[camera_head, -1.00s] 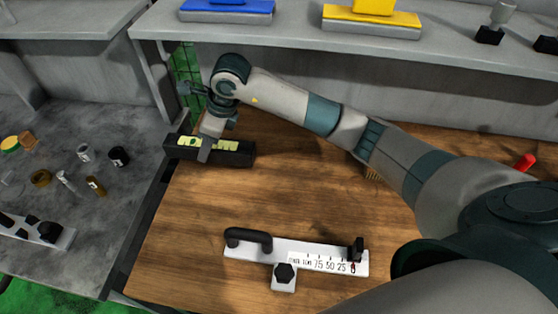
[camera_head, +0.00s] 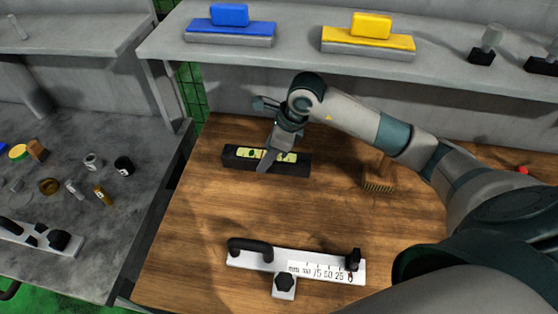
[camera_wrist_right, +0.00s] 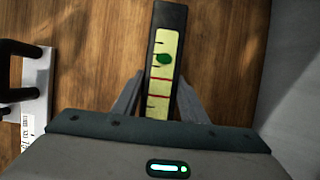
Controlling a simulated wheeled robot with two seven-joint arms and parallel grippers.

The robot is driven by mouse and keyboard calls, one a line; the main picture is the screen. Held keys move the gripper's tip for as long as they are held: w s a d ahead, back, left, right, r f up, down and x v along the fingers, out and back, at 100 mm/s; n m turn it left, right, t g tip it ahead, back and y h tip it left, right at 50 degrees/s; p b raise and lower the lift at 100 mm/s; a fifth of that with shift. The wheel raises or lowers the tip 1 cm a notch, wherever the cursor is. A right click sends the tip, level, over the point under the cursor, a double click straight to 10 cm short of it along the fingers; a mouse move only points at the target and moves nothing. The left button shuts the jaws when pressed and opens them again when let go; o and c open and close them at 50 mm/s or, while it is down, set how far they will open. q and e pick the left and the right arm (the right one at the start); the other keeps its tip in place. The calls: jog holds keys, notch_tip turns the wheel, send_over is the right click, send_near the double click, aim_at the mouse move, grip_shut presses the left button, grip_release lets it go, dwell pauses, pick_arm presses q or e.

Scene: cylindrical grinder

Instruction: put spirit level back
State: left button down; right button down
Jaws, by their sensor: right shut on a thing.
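The spirit level (camera_head: 237,160) is a black bar with a yellow-green vial strip, at the back left of the wooden table in the head view. My right gripper (camera_head: 270,158) is shut on it near its middle, with the fingers across the bar. In the right wrist view the level (camera_wrist_right: 171,20) runs lengthwise between the two fingers (camera_wrist_right: 159,95), with a green bubble and red lines in its vial. Part of the level is hidden behind my gripper. I cannot tell whether it touches the table top. My left gripper is not in view.
A white measuring tool (camera_head: 315,268) with a black handle lies at the table's front. A brush (camera_head: 378,180) stands right of the level. Blue (camera_head: 230,17) and yellow (camera_head: 371,27) blocks sit on the back shelf. The wood between level and measuring tool is clear.

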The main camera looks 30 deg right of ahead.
jog(key=d, duration=0.1)
jog(key=s+d, duration=0.1)
jog(key=d, duration=0.1)
jog(key=shift+s+r, duration=0.1)
jog(key=shift+s, duration=0.2)
jog(key=shift+f+b, duration=0.55)
jog(key=shift+f, duration=1.2)
jog(key=c, duration=1.1)
grip_release()
jog(key=shift+f, duration=0.15)
jog(key=shift+r, duration=0.2)
